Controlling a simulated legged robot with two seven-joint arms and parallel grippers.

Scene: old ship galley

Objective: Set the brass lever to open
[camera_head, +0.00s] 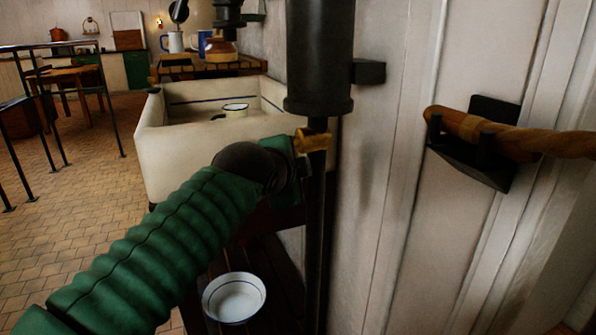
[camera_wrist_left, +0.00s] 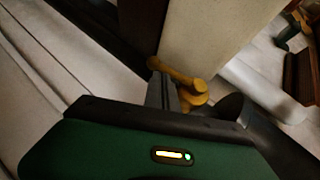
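The brass lever (camera_head: 312,140) sits on a dark vertical pipe (camera_head: 318,220) beside the pale wall. My left arm, in a green ribbed sleeve, reaches to it from the lower left. In the left wrist view the lever (camera_wrist_left: 172,72) shows as a yellow brass arm with rounded ends, just beyond the grey fingers of my left gripper (camera_wrist_left: 165,92). The fingers are at or very near the lever and look close together. Whether they grip it is hidden. Any marking of the lever's setting is not visible. My right gripper is not in view.
A thick black cylinder (camera_head: 319,55) hangs over the lever. A white sink (camera_head: 180,155) stands behind, with a white bowl (camera_head: 234,299) below on dark slats.

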